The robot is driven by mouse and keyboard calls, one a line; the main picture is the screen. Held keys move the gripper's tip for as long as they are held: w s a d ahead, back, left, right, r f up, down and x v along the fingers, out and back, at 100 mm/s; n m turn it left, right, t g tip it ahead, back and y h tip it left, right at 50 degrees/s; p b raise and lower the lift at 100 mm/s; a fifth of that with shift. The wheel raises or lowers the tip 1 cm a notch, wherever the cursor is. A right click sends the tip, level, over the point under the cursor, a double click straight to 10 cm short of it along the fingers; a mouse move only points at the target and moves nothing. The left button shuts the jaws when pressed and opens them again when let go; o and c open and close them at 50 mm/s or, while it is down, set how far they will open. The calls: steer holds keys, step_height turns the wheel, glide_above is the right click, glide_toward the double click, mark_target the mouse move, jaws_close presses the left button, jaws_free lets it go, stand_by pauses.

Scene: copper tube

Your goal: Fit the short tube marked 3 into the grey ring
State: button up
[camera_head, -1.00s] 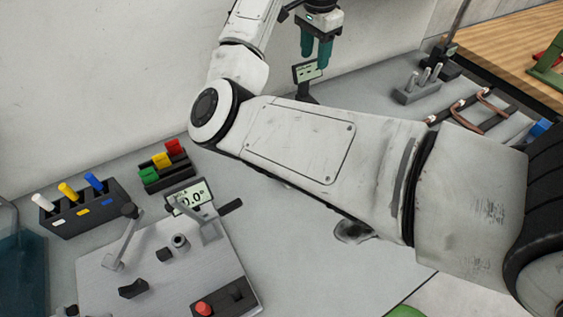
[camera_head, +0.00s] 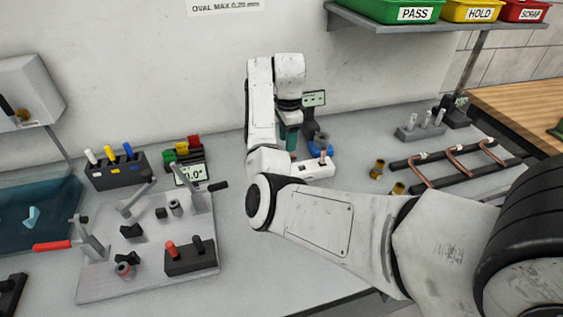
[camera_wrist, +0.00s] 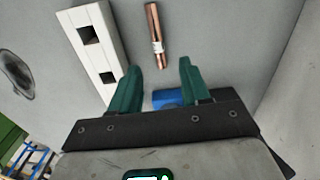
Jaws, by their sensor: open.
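A short copper tube with a white label (camera_wrist: 155,35) shows in the wrist view, ahead of my fingers and right of the white block; its number is too small to read. In the head view a small copper piece (camera_head: 322,157) shows by the white block. My gripper (camera_wrist: 153,88) is open, with its two teal fingers apart and nothing between their tips but the surface beyond. In the head view my gripper (camera_head: 289,138) hangs at the back of the bench, partly hidden. A small grey ring (camera_head: 175,206) sits on the metal plate at the left.
The white block (camera_head: 308,169) with square holes (camera_wrist: 88,35) is close to my gripper. A blue part (camera_head: 319,144) is beside it, also in the wrist view (camera_wrist: 168,97). Brass fittings (camera_head: 377,168) and a copper-tube rack (camera_head: 455,162) lie right. Marker holder (camera_head: 118,171) stands left.

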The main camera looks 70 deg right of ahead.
steer(key=shift+a+f+p, duration=0.1)
steer(key=shift+f+p, duration=0.55)
steer(key=shift+f, duration=2.2)
jaws_close()
